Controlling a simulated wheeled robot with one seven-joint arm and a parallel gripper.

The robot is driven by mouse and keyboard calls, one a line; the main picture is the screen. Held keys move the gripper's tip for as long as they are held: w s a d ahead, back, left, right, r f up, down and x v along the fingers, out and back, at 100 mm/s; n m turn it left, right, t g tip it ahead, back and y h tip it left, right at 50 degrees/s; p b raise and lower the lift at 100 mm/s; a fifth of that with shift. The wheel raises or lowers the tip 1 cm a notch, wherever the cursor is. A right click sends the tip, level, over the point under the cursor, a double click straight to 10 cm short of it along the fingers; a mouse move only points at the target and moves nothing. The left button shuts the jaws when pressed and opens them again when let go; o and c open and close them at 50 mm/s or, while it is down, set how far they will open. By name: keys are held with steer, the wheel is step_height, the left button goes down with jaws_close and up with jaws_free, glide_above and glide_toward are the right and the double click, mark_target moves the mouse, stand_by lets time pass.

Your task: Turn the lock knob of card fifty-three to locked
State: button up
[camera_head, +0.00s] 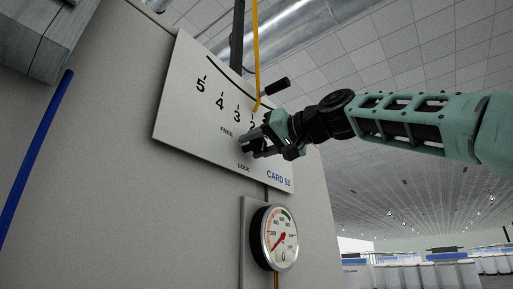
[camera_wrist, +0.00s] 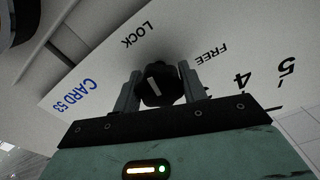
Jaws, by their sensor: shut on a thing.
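The card 53 panel (camera_head: 185,120) is a tilted white plate with a number scale and the words FREE and LOCK. It also shows in the wrist view (camera_wrist: 75,75). The lock knob (camera_wrist: 160,88) is dark with a short white mark. In the wrist view the mark slants up and slightly left, roughly toward LOCK rather than FREE. My gripper (camera_wrist: 160,82) is shut on the knob, one finger on each side. In the head view my gripper (camera_head: 248,143) reaches in from the right and mostly hides the knob.
A lever with a black handle (camera_head: 276,86) sticks out just above my gripper. A round gauge (camera_head: 280,238) is mounted below the panel. A yellow line (camera_head: 255,50) runs down from above. A blue bar (camera_head: 36,160) is at the left. The right side is open hall.

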steer(key=shift+f+n, duration=0.15)
steer(key=shift+n, duration=0.65)
steer(key=o, duration=1)
steer(key=shift+c, duration=0.2)
steer(key=shift+s+d, duration=0.1)
steer(key=b+v, duration=0.8)
steer(key=v, duration=0.9)
steer(key=shift+b, duration=0.4)
steer(key=shift+d, duration=0.1)
